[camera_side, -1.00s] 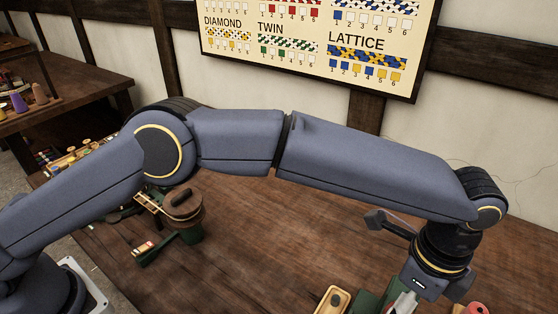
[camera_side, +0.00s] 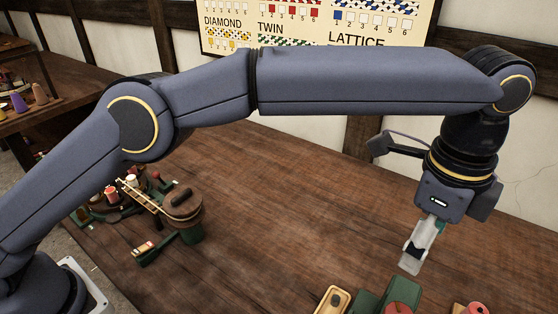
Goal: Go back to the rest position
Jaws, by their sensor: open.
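My gripper (camera_side: 413,262) hangs at the right of the side view, pointing down above the brown wooden table (camera_side: 290,210). Its fingers are open and I see nothing held between them. It is clear of the green device (camera_side: 372,296) below it, which carries a round red part (camera_side: 403,290) and is cut off by the bottom edge. My arm stretches across the upper part of the view and hides part of the wall chart.
A wooden tray (camera_side: 332,301) and a reddish spool (camera_side: 470,309) flank the green device. The table's middle is free. A pattern chart (camera_side: 320,25) hangs on the wall.

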